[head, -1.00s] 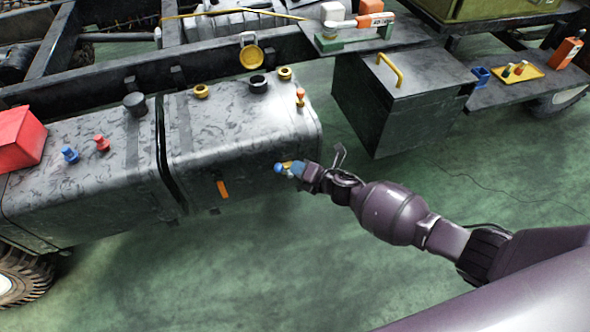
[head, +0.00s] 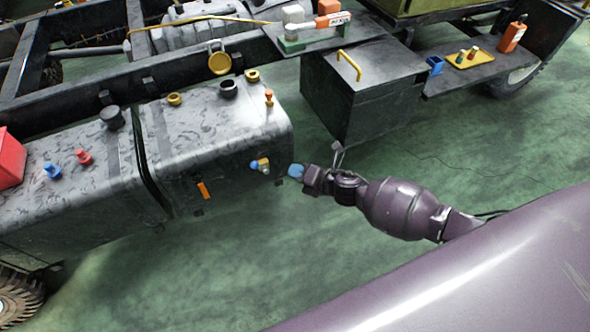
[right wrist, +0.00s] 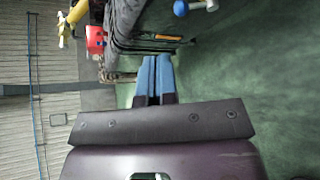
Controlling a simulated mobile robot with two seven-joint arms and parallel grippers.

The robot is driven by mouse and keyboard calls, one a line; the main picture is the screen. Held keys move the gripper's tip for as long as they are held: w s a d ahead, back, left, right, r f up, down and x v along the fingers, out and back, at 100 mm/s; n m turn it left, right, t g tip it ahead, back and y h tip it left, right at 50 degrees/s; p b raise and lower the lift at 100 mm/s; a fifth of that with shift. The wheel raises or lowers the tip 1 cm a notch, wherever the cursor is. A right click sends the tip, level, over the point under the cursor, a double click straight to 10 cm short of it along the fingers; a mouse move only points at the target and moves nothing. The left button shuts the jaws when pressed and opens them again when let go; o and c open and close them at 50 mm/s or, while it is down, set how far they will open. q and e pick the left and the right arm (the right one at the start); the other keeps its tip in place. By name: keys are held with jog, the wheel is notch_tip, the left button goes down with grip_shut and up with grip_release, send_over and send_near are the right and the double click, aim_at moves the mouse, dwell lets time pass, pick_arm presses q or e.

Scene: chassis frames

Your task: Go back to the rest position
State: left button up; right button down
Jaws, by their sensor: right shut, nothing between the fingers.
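My right gripper (head: 296,171) has blue fingertips and is shut with nothing between them. In the head view it is just right of the end of the grey tank (head: 225,130), apart from a small blue and yellow valve (head: 261,165) on the tank's lower end. In the right wrist view the blue fingers (right wrist: 154,78) lie side by side, and a blue-capped fitting (right wrist: 188,7) shows at the top, away from them. My left gripper is not in the head view.
A dark box with a yellow handle (head: 350,64) stands right of the tank. A shelf (head: 430,85) holds a yellow tray (head: 470,58) and an orange bottle (head: 512,35). A red box (head: 8,160) sits at far left. The green floor (head: 230,255) in front is clear.

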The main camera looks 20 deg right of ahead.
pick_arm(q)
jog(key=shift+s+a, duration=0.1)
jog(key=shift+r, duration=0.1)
pick_arm(e)
notch_tip(320, 180, up, 7)
jog(key=a+m+t+h, duration=0.1)
jog(key=m+t+h, duration=0.1)
jog(key=m, duration=1)
jog(key=s+r+m+h+p, duration=0.2)
jog(key=s+m, duration=0.5)
jog(key=m, duration=0.1)
pick_arm(q)
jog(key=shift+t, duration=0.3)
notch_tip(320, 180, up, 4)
jog(key=p, duration=0.3)
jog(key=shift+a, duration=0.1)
pick_arm(e)
jog(key=s+d+m+g+h, duration=0.1)
jog(key=s+d+m, duration=0.3)
jog(key=s, duration=0.7)
jog(key=s+d+f+m+g+h, duration=0.1)
jog(key=s+d+m, duration=0.3)
jog(key=s, duration=0.7)
jog(key=shift+f+m+g+h, duration=0.2)
jog(key=shift+m+g+h, duration=0.35)
jog(key=shift+h, duration=0.25)
